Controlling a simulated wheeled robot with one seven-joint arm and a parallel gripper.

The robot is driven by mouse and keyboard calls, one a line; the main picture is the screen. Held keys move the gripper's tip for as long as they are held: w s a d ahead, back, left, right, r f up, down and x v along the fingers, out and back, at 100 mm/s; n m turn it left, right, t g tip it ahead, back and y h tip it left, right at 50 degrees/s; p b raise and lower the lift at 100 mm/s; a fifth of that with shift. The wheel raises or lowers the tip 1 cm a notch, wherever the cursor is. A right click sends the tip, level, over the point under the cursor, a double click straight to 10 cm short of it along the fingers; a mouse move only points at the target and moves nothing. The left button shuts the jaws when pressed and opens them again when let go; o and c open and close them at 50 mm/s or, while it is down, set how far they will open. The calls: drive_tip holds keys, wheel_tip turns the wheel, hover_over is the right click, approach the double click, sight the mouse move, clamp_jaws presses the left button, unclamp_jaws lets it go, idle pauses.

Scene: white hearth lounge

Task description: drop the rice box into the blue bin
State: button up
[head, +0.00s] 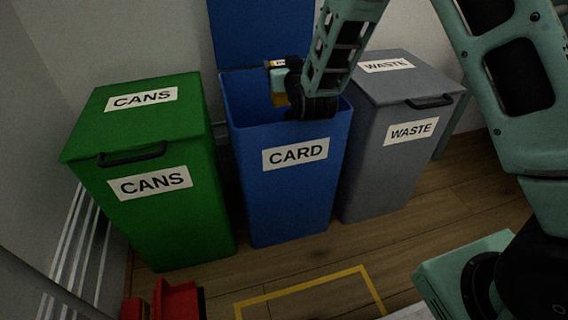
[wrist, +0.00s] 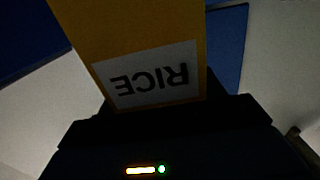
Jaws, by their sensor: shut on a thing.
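The blue bin (head: 250,190), labelled CARD, stands in the middle of the head view with its lid (head: 258,30) raised at the back. My gripper (head: 283,82) is at the bin's open top, above its mouth. It is shut on the rice box (head: 279,98), whose yellow-orange side shows only in part in the head view. In the wrist view the rice box (wrist: 145,30) fills the upper middle, with a white label reading RICE upside down. The fingertips are hard to make out in the dark.
A green bin (head: 165,225) labelled CANS stands shut on the left. A grey bin (head: 385,170) labelled WASTE stands shut on the right, close beside the blue one. A yellow outline (head: 305,287) marks the wooden floor in front. A red object (head: 177,300) is at the lower left.

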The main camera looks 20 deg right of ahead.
drive_tip(key=shift+f, duration=0.15)
drive_tip(key=o, duration=1)
wheel_tip(320, 180, up, 10)
drive_tip(key=p, duration=0.5)
